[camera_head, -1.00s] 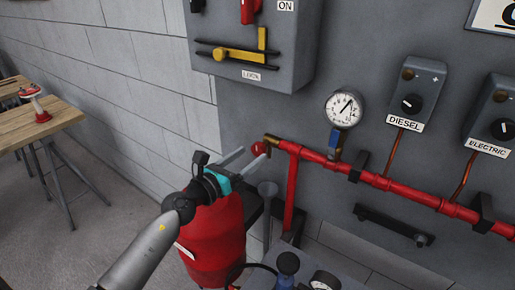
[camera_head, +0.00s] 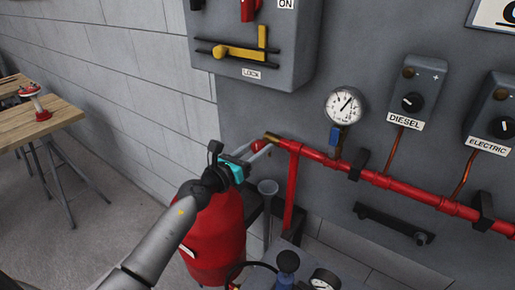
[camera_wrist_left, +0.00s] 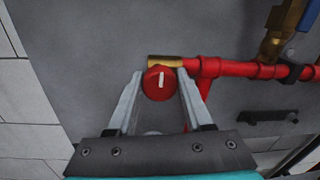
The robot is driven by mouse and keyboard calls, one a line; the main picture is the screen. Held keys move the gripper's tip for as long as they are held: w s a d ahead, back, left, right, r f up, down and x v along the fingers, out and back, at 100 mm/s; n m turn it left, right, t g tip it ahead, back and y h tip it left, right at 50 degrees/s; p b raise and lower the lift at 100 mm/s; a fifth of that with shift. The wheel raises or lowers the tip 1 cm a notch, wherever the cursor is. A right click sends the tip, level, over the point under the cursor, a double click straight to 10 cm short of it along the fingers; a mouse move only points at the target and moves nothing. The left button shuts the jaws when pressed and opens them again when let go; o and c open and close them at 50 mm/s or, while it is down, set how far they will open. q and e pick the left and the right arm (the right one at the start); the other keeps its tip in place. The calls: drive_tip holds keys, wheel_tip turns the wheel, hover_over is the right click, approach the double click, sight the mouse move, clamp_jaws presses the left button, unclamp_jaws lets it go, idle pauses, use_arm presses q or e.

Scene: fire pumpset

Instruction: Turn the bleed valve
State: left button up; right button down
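The bleed valve is a round red knob (camera_head: 257,146) on the brass left end of the red pipe (camera_head: 340,165). In the left wrist view the knob (camera_wrist_left: 160,83) faces me with a white, nearly upright mark. My left gripper (camera_head: 260,147) is at the knob, with one grey finger on each side of it. The left wrist view shows its fingers (camera_wrist_left: 160,76) spread, the knob between their tips with only slim gaps. I cannot tell whether a tip touches it. The finger partly hides the knob in the head view. My right gripper is not in view.
A pressure gauge (camera_head: 343,106) with a blue valve (camera_head: 334,137) stands above the pipe. A grey box (camera_head: 255,40) with a yellow lever hangs above. A red tank (camera_head: 215,240) and a grey funnel (camera_head: 268,187) stand below. A wooden table (camera_head: 50,122) is far left.

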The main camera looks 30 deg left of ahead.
use_arm(q)
clamp_jaws()
drive_tip(key=shift+n, duration=0.3)
drive_tip(key=n+p, duration=0.1)
drive_tip(key=n, duration=0.2)
drive_tip(key=shift+n, duration=0.4)
drive_tip(key=n, duration=0.4)
drive_tip(key=shift+n+t+p, duration=0.3)
drive_tip(key=shift+p, duration=0.1)
drive_tip(key=n+p, duration=0.1)
drive_tip(key=n, duration=0.3)
drive_tip(key=shift+n+y, duration=0.3)
drive_tip(key=shift+n, duration=0.1)
drive_tip(key=shift+n+y+p, duration=0.3)
drive_tip(key=shift+n+p, duration=0.2)
drive_tip(key=shift+n, duration=1.4)
